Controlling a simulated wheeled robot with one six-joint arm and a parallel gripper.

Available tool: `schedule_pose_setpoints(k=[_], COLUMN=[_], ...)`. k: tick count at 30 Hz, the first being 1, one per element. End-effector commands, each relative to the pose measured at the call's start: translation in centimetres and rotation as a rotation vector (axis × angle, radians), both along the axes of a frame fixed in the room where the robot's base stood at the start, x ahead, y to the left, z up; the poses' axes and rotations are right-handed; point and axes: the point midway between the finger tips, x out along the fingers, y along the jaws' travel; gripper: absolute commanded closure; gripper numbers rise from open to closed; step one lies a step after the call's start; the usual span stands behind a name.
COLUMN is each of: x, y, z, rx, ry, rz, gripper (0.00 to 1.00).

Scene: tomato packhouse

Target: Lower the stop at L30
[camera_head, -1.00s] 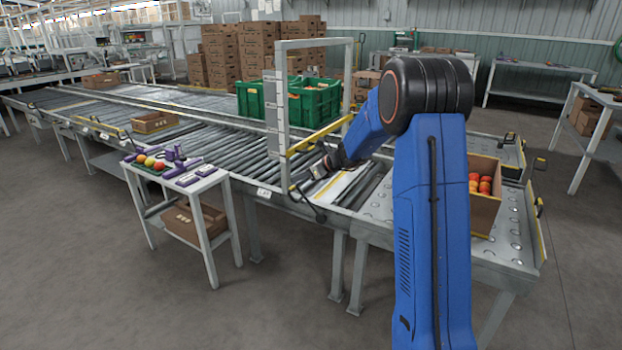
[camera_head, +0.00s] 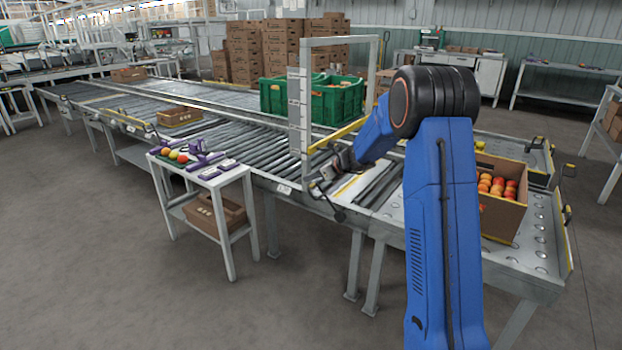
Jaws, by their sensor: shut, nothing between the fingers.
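A yellow stop bar (camera_head: 342,134) crosses the roller conveyor at a grey metal gate frame (camera_head: 307,120). It looks raised above the rollers. A black lever handle (camera_head: 338,212) sticks out from the conveyor's near side below the gate. A small white label (camera_head: 283,188) is on the near rail, its text too small to read, so I cannot confirm L30. My gripper (camera_head: 317,186) is shut and empty, low at the near rail, just right of the gate's near post. My arm hides part of the lane behind it; whether the fingers touch anything cannot be told.
Green crates (camera_head: 335,103) stand behind the gate. An open box of tomatoes (camera_head: 505,212) sits on the ball table (camera_head: 540,245) at right. A small side table (camera_head: 225,178) with purple tools stands at the near left. A brown tray (camera_head: 180,116) is up the conveyor. The front floor is clear.

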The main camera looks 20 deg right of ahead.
Motion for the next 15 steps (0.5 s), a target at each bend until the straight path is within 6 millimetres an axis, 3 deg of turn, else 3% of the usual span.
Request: schedule_pose_setpoints(k=[8, 15], x=[-0.4, -1.7], y=[-0.2, -0.6], z=[0.8, 4.5], rx=[-0.001, -0.002], ry=[-0.001, -0.004], rz=[0.001, 0.005], gripper=[1.0, 1.0])
